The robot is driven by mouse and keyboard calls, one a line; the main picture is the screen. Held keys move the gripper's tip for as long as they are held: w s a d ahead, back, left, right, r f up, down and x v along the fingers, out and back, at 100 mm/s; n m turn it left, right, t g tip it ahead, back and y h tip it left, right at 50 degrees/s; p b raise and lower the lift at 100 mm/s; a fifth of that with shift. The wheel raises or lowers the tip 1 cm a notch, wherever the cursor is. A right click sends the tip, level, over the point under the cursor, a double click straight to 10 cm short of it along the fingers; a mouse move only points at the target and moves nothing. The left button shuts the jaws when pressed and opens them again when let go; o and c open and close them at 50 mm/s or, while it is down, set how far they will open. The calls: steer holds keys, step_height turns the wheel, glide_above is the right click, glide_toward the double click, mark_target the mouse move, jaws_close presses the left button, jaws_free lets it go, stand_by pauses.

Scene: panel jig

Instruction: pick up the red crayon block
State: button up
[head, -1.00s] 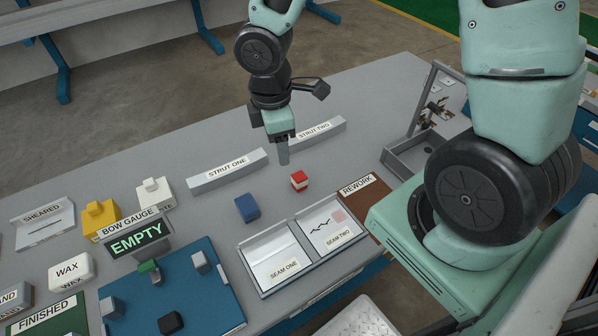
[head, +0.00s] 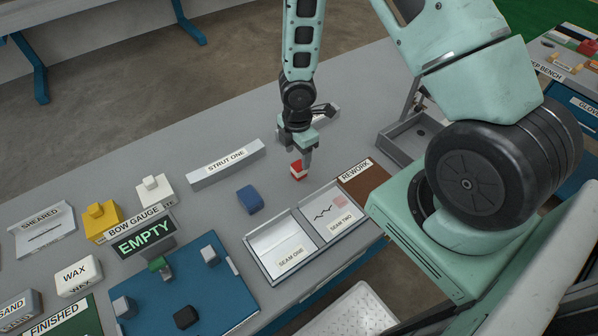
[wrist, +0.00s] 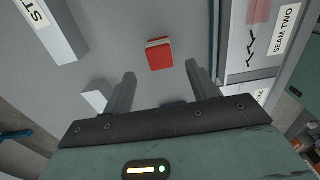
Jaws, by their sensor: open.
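The red crayon block (head: 297,170), red with a white band, sits on the grey bench between the blue block and my gripper. In the wrist view the red crayon block (wrist: 159,54) lies ahead of the fingertips, centred between them and apart from both. My gripper (head: 307,162) is open and empty, above and close beside the block, covering part of it in the head view. Its two fingers stand spread in the wrist view (wrist: 160,76).
A blue block (head: 250,199) lies to the left. The strut one bar (head: 227,164) stands behind it. The seam tray (head: 272,245) and brown rework area (head: 366,181) are in front. A grey open bin (head: 412,140) is to the right.

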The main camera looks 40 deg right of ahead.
mark_target(299, 165)
steer(key=shift+d+f, duration=0.2)
steer(key=shift+f, duration=3.15)
steer(key=c, duration=1.1)
steer(key=shift+c, duration=0.2)
step_height(299, 165, up, 10)
steer(key=shift+r+p, duration=0.1)
steer(key=shift+p, duration=0.7)
steer(key=shift+o, duration=0.8)
